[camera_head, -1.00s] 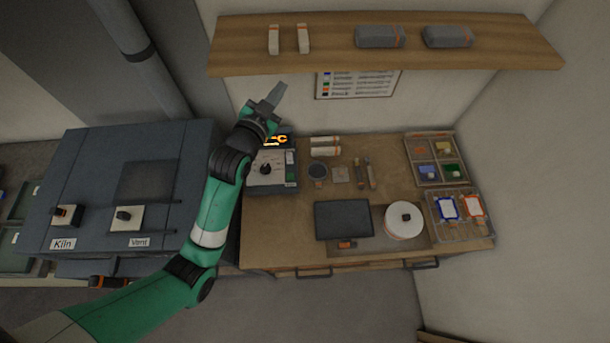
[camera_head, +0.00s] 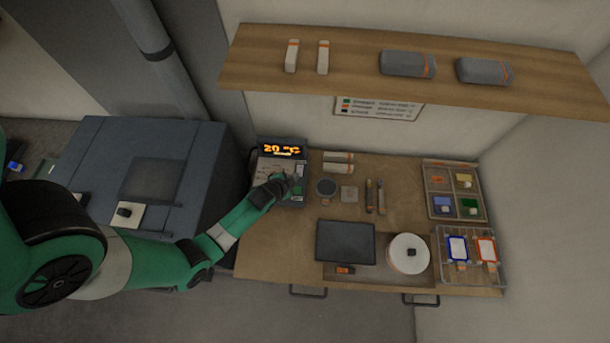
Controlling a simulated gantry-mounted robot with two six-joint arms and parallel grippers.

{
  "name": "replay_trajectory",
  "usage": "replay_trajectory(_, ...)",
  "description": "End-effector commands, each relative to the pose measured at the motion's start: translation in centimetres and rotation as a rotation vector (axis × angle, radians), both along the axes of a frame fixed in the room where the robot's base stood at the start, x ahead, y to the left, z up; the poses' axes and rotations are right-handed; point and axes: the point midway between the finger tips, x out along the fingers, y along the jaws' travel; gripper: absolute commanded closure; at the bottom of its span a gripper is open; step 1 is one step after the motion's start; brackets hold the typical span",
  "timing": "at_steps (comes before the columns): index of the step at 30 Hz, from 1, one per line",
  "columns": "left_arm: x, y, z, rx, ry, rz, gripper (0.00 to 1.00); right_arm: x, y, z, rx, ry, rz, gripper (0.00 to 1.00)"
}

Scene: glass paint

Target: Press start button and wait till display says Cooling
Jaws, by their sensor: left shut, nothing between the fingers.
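The controller box (camera_head: 270,165) stands at the back left of the wooden bench. Its display (camera_head: 281,150) is lit orange and reads about 20 °C, with a smaller line below that is too small to read. My left gripper (camera_head: 295,179) is shut and empty, with its tip over the right part of the panel. A green patch (camera_head: 297,190), perhaps a button, shows beside the fingers. I cannot tell whether the tip touches it. The gripper and wrist hide the panel's dial and lower part. My right gripper is out of view.
The kiln (camera_head: 150,165) stands left of the bench, with a vent knob (camera_head: 124,212) in front. A wooden shelf (camera_head: 350,62) hangs above. A dark slab (camera_head: 345,242), a white round turntable (camera_head: 408,254) and trays (camera_head: 452,165) occupy the bench's right side.

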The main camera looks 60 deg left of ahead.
Motion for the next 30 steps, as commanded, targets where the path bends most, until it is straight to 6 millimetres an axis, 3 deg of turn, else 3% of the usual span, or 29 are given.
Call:
replay_trajectory(11,0.1,0.0,-0.5,0.001,-0.002,-0.001,1.0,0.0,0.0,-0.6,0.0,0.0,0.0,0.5)
replay_trajectory(30,0.2,0.0,-8.4,-0.001,-0.003,-0.001,1.0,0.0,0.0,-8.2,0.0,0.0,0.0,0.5)
